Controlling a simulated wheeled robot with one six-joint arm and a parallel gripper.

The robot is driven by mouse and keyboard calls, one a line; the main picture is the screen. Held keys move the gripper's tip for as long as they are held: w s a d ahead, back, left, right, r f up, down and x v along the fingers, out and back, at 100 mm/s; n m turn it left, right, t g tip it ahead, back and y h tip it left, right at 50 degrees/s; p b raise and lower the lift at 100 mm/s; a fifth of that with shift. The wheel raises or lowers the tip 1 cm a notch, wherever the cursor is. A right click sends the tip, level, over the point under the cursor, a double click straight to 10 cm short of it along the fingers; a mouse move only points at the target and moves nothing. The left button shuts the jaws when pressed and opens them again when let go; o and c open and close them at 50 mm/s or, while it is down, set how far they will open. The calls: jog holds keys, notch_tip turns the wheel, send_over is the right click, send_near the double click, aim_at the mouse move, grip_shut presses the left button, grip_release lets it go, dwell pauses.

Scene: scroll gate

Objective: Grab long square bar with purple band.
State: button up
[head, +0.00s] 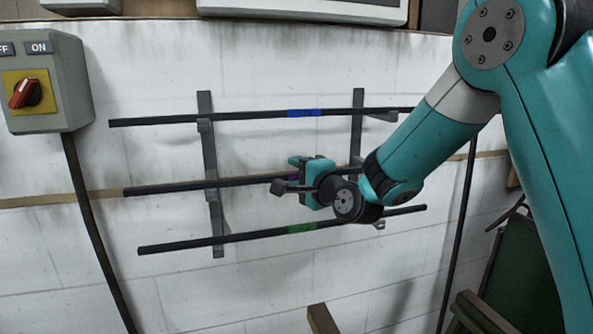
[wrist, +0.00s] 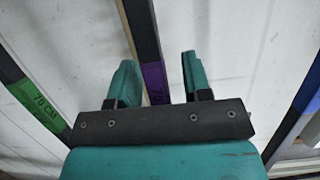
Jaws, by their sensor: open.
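The long square bar with the purple band (head: 170,188) is the middle one of three dark bars held on a wall rack. Its purple band (wrist: 153,78) shows in the wrist view between my fingers, with a gap on either side. My gripper (head: 286,174) is open at the middle of this bar, with one finger above it and one below in the head view. The gripper also shows in the wrist view (wrist: 158,62). My gripper and arm hide part of the bar's right half in the head view.
A bar with a blue band (head: 304,113) lies above and one with a green band (head: 301,228) below. Two grey rack uprights (head: 208,160) carry the bars. A switch box (head: 45,85) with a cable is at the left.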

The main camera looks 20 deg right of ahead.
grip_shut()
dwell(1.4)
jog(key=shift+r, duration=0.1)
